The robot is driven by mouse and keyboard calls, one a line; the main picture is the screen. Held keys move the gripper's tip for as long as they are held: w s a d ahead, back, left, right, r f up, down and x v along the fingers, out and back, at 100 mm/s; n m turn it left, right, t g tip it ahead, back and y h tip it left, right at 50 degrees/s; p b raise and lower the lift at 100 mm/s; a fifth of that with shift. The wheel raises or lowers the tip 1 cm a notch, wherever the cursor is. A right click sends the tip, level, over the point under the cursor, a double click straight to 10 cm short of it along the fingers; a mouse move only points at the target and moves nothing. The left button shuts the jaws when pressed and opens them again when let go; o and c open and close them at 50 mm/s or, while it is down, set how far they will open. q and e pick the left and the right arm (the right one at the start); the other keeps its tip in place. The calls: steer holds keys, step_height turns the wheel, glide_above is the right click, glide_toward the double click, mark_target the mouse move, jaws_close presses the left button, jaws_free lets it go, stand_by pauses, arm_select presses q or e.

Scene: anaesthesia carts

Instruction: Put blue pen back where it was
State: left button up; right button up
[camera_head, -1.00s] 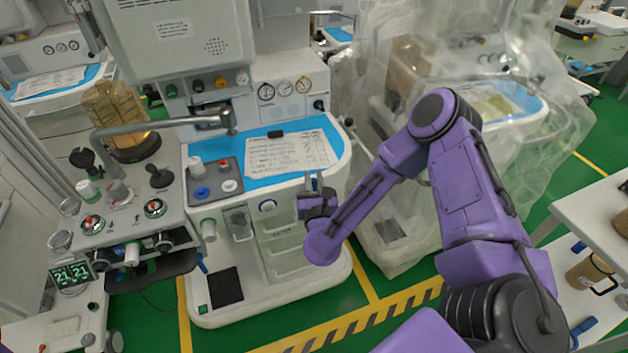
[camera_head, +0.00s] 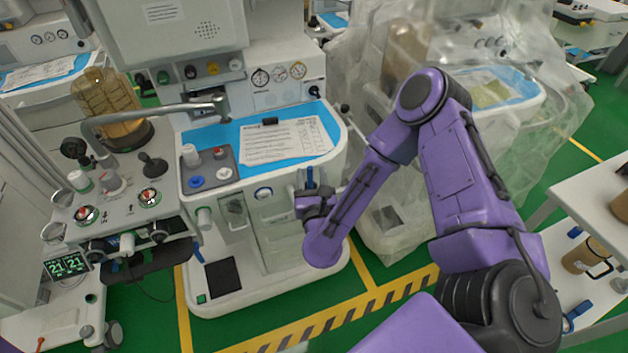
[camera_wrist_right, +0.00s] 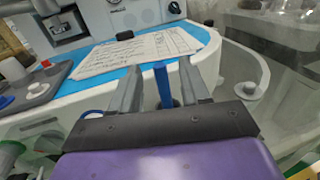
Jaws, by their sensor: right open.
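The blue pen (camera_wrist_right: 163,86) stands upright in the right wrist view, between the two grey fingers of my right gripper (camera_wrist_right: 160,66). The fingers are apart, with a gap on each side of the pen. The pen's lower end is at a dark round spot by the cart's front edge; whether it sits inside a hole is hard to tell. In the head view the pen (camera_head: 310,177) shows as a small blue upright piece at my right gripper (camera_head: 312,184), in front of the cart's worktop. My left gripper is not in view.
The cart's blue worktop (camera_head: 200,136) carries a printed sheet (camera_head: 285,142) with a black clip and a grey tray (camera_head: 225,181) with small knobs. A plastic-wrapped cart (camera_head: 400,235) stands to the right. A white shelf (camera_head: 590,190) is at the far right.

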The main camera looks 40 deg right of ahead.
steer(key=b+v, duration=0.4)
steer(key=v, duration=0.4)
steer(key=s+a+f+n+g+y, duration=0.1)
steer(key=s+f+n+g+y, duration=0.3)
steer(key=f+n, duration=1)
steer(key=s+d+f+n+g, duration=0.2)
steer(key=s+f+n+g, duration=0.2)
steer(key=s+f+n, duration=0.2)
steer(key=s+d+f+n+g+y, duration=0.1)
steer(key=s+f+n+g, duration=0.3)
steer(key=s+n, duration=0.6)
step_height(320, 180, down, 2)
steer(key=d+n, duration=0.1)
steer(key=n, duration=0.3)
steer(key=shift+s+d+f+n+g, duration=0.2)
steer(key=shift+d+n+g, duration=0.1)
steer(key=shift+d+n, duration=0.1)
